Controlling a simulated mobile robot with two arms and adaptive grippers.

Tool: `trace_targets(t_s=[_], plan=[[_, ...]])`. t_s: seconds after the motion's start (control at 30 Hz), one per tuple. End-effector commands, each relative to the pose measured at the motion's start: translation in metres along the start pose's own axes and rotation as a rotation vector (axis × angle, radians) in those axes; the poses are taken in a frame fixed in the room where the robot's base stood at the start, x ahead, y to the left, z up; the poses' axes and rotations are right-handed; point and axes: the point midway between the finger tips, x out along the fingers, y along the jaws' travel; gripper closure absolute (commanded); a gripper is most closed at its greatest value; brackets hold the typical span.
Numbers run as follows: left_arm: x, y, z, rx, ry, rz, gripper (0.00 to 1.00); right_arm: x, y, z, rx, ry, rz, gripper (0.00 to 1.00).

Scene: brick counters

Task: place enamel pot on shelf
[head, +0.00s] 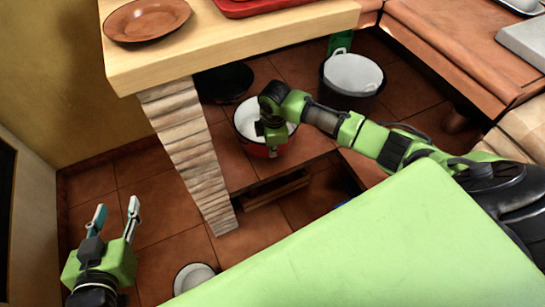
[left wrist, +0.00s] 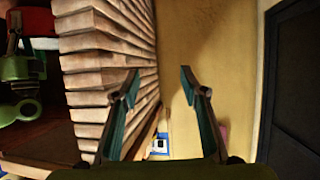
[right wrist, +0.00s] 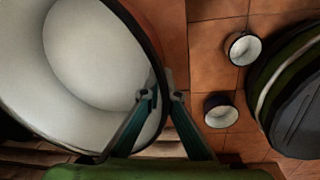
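The enamel pot (head: 244,121), red outside and white inside with a dark rim, is by the low shelf (head: 290,160) under the counter in the head view. It fills the upper left of the right wrist view (right wrist: 85,55). My right gripper (right wrist: 163,97) has its fingers drawn close on both sides of the pot's rim, one inside and one outside. I cannot tell whether the pot touches the surface below. My left gripper (head: 117,208) is open and empty, left of the brick pillar; it also shows in the left wrist view (left wrist: 158,78).
A brick pillar (head: 190,140) holds up a wooden counter (head: 225,45) with a brown plate (head: 147,19) and red tray (head: 260,6). A dark pot (head: 350,80) and a dark pan (head: 226,82) stand behind. A white round dish (head: 194,277) is on the floor.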

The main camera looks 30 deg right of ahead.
Motion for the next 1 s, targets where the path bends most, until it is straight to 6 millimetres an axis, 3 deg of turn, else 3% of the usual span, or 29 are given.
trace_targets(t_s=[0.17, 0.5, 0.97, 1.0], plan=[[0.003, 0.002, -0.017, 0.0, 0.08, 0.005, 0.6, 0.009, 0.0, 0.0, 0.001, 0.0, 0.003, 1.0], [-0.003, 0.01, -0.078, -0.003, 0.359, 0.022, 0.6, 0.035, -0.003, 0.0, 0.0, 0.001, 0.003, 1.0], [-0.006, 0.011, -0.085, -0.003, 0.387, 0.023, 0.6, 0.039, -0.003, 0.0, 0.0, 0.001, 0.003, 1.0], [-0.006, 0.011, -0.085, -0.003, 0.386, 0.023, 0.6, 0.04, -0.005, 0.0, -0.001, 0.0, -0.001, 0.93]])
